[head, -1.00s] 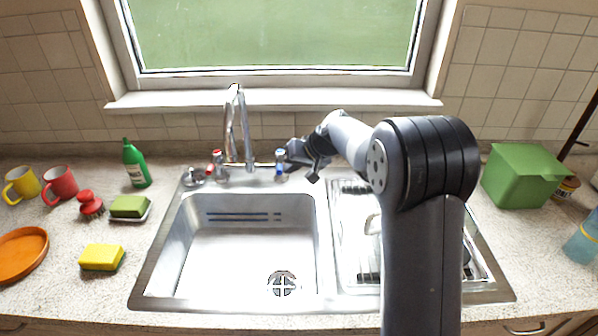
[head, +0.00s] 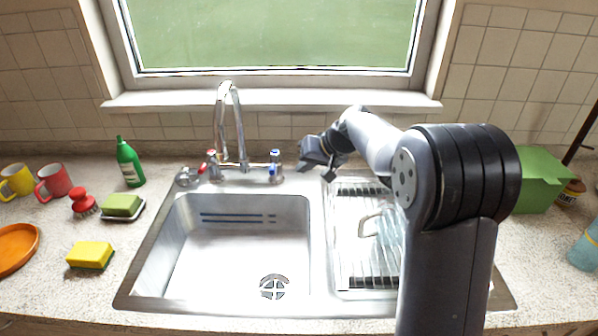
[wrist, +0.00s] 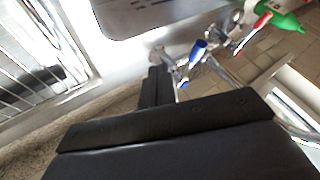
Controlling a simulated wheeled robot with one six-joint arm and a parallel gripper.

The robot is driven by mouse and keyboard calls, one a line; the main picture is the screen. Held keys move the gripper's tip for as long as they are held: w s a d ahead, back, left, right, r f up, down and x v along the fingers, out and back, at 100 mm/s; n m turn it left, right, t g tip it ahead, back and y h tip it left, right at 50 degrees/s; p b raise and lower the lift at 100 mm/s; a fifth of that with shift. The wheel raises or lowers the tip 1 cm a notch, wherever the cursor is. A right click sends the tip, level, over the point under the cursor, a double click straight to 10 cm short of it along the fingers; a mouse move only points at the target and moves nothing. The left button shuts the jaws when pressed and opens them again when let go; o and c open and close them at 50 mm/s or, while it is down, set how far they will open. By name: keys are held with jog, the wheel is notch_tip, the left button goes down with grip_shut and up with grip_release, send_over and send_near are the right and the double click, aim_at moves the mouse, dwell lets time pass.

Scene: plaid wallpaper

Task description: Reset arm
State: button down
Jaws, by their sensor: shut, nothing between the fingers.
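My gripper (head: 322,168) is at the end of my arm in the head view, behind the sink near the top left corner of the drainer. It is to the right of the blue-marked tap handle (head: 275,165) and apart from it. Its fingers are shut with nothing held. In the wrist view my dark gripper fingers (wrist: 158,85) show in the middle. The blue tap handle (wrist: 198,50) shows beyond them. My arm hides the right part of the drainer in the head view.
The sink basin (head: 215,255) is empty. A rack and a clear handled vessel (head: 375,228) are on the drainer. A green box (head: 540,180) stands at right. Mugs (head: 54,182), a green bottle (head: 129,162), a brush (head: 83,202) and sponges (head: 91,254) are at left. The faucet (head: 232,120) rises behind the basin.

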jog(key=v, duration=0.7)
jog(key=shift+s+a+b, duration=0.15)
jog(key=shift+s+b, duration=0.1)
jog(key=shift+b, duration=0.1)
